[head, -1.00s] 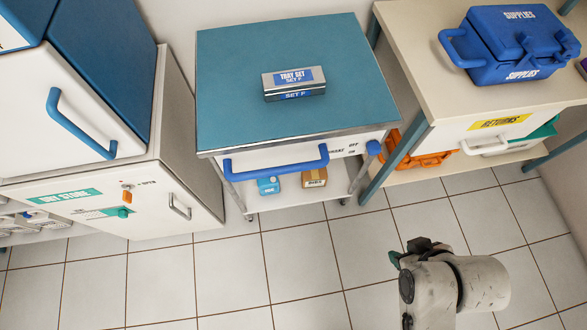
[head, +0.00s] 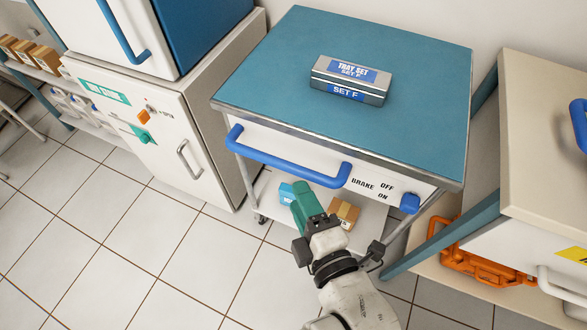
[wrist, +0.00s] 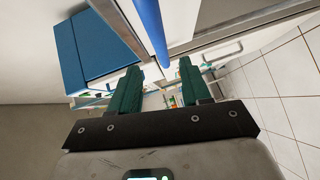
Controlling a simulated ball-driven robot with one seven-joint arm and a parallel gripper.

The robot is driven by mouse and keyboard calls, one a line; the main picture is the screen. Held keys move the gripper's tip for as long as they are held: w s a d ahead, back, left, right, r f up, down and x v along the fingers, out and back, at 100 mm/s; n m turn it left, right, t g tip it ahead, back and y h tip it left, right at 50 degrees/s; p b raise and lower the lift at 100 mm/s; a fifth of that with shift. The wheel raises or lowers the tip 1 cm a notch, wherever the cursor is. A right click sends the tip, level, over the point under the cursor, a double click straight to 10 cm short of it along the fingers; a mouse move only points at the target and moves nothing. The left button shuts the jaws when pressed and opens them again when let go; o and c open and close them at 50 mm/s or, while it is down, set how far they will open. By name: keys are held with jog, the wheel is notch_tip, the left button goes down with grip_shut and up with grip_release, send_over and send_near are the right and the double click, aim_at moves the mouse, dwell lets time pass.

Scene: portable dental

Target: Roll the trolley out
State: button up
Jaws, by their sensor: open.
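The trolley (head: 420,60) has a blue-green top and a white front panel. Its blue push handle (head: 285,163) runs along the front; the handle also shows in the wrist view (wrist: 152,30), beyond the fingers. A blue brake knob (head: 410,203) sits at the panel's right, beside the words BRAKE, OFF and ON. A metal box labelled TRAY SET, SET F (head: 350,80), lies on the top. My gripper (head: 304,200) has green fingers and is in front of and below the handle, apart from it. In the wrist view the fingers (wrist: 162,85) stand apart with nothing between them.
A white tray store cabinet (head: 150,130) stands close on the left. A table (head: 535,130) stands close on the right, with an orange case (head: 470,260) on its lower shelf. A small cardboard box (head: 343,212) is on the trolley's lower shelf. Tiled floor (head: 120,235) in front is clear.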

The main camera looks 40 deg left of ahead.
aim_at(286, 171)
jog(key=x, duration=0.9)
jog(key=shift+w+a+b, duration=0.25)
jog(key=shift+a+b, duration=0.1)
jog(key=shift+f, duration=0.1)
grip_shut()
